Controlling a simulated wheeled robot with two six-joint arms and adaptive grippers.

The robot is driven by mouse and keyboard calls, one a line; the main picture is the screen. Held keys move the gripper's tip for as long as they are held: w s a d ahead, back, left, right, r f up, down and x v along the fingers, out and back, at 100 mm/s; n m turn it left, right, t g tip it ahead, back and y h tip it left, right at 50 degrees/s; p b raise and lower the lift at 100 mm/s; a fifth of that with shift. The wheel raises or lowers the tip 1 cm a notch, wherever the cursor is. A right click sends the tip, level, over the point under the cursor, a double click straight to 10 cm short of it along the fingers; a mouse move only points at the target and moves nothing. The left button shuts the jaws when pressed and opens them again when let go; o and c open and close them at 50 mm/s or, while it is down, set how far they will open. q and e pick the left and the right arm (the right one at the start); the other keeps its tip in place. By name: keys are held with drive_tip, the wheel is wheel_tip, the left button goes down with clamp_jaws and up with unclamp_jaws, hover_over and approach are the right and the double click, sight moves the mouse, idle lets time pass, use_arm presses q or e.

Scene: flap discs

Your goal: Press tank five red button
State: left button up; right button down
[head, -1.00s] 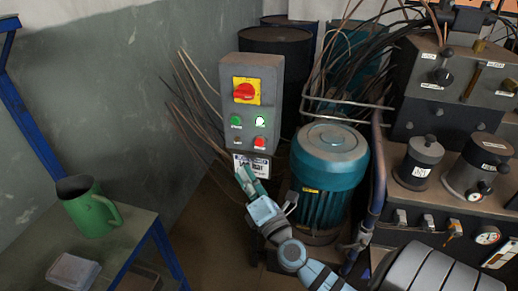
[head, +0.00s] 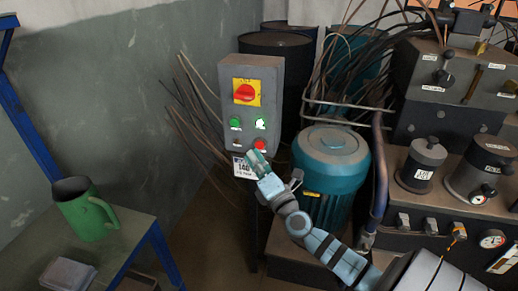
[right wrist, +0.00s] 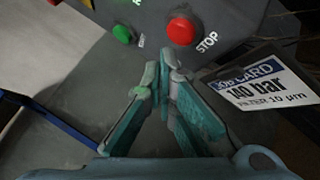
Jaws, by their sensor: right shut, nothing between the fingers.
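The grey control box (head: 252,111) stands upright at the centre of the head view. Its red push button (head: 260,145) is at the lower right of its face. In the right wrist view the red button (right wrist: 182,30) is marked STOP. My right gripper (head: 257,158) is shut and empty, its fingertips just below the red button in the picture. In the right wrist view its closed fingertips (right wrist: 167,65) show a small gap below the button; the depth gap I cannot tell. My left gripper is not in view.
A green button (head: 235,124), a lit button (head: 260,123) and a red rotary switch (head: 246,92) share the box face. A label plate (head: 243,168) hangs below. A teal motor (head: 332,165) stands close right. A green jug (head: 85,208) sits on the left table.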

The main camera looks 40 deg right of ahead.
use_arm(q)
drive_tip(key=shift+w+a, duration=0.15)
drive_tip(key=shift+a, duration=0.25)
use_arm(e)
drive_tip(key=shift+w+d, duration=0.1)
drive_tip(key=shift+d, duration=0.05)
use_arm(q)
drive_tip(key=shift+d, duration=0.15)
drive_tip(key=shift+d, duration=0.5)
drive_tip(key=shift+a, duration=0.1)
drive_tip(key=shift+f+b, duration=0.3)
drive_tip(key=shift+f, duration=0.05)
use_arm(e)
drive_tip(key=shift+w+d, duration=0.25)
drive_tip(key=shift+d, duration=0.15)
